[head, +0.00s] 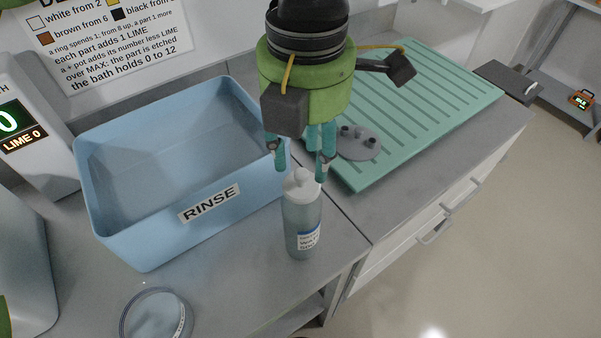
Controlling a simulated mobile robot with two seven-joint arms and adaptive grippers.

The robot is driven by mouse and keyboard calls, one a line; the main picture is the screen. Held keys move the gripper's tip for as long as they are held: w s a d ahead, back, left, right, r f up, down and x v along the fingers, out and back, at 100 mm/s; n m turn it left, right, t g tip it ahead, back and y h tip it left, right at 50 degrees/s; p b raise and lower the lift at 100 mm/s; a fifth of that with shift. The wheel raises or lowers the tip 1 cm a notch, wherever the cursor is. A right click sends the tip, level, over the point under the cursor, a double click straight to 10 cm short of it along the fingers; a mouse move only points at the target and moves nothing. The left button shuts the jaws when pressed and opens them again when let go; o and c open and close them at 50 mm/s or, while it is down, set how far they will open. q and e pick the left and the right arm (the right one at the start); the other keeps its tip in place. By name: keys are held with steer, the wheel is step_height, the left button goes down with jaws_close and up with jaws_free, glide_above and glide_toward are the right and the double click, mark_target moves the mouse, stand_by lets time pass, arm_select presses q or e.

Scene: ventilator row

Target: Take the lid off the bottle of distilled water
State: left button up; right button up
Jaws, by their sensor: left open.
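The bottle of distilled water (302,225) stands upright on the grey counter, in front of the right end of the rinse tub. It is a clear bluish bottle with a white label. Its white lid (301,184) with a small knob sits on top. My left gripper (298,172) points down above the bottle, with its teal fingers apart at either side of the lid's top. The fingers look open, and I cannot tell whether either touches the lid. My right gripper is not in view.
A blue tub (205,222) marked RINSE stands left of the bottle. A green ribbed drain mat (440,100) lies behind right, with a grey knobbed part (358,143) on it. A round clear dish (157,318) is at the front left. The counter edge runs close right of the bottle.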

mark_target(301, 173)
arm_select(q)
steer(key=f, duration=0.3)
steer(key=shift+w+a+f+p, duration=0.25)
steer(key=shift+p, duration=0.15)
steer(key=shift+f, duration=0.1)
steer(key=shift+d, duration=0.1)
steer(key=c, duration=0.8)
steer(key=shift+c, duration=0.2)
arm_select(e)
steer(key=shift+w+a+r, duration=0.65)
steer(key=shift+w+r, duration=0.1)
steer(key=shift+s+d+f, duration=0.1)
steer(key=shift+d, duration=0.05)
